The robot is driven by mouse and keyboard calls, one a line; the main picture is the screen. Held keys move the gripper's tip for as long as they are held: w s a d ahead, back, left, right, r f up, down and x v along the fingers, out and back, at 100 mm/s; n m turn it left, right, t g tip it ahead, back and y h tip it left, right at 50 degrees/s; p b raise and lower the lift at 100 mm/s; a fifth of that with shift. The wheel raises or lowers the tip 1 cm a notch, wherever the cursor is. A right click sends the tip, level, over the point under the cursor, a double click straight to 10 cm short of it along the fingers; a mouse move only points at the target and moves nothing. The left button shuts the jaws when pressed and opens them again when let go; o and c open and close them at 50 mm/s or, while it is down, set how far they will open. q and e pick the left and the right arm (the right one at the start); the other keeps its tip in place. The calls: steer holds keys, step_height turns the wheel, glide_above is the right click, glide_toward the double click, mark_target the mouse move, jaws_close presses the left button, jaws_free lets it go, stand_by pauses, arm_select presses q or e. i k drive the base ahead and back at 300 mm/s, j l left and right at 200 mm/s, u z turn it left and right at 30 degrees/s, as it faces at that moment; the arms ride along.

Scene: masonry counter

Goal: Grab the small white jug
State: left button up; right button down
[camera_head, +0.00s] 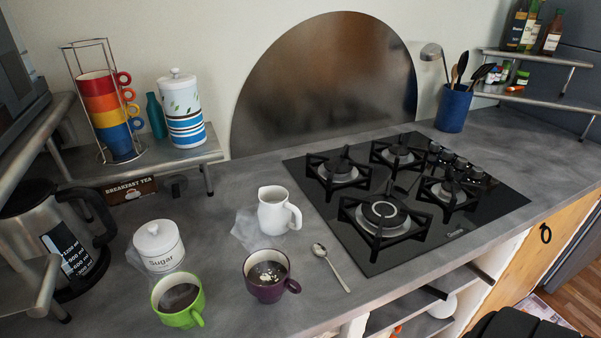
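The small white jug (274,211) stands upright on the grey counter, left of the gas hob. Its handle points right and its spout is at the upper left. A purple mug with dark liquid stands just in front of it, and a clear crumpled wrap seems to lie behind and left of its base.
Near the jug are the purple mug (266,285), a green mug (180,305), a white sugar pot (159,246) and a spoon (330,266). A kettle (55,235) stands at the left. The black hob (480,215) lies to the right. Some bare counter lies left of the jug.

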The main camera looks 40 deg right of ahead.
mark_target(279, 194)
steer(key=l+z, duration=0.1)
steer(key=z, duration=1)
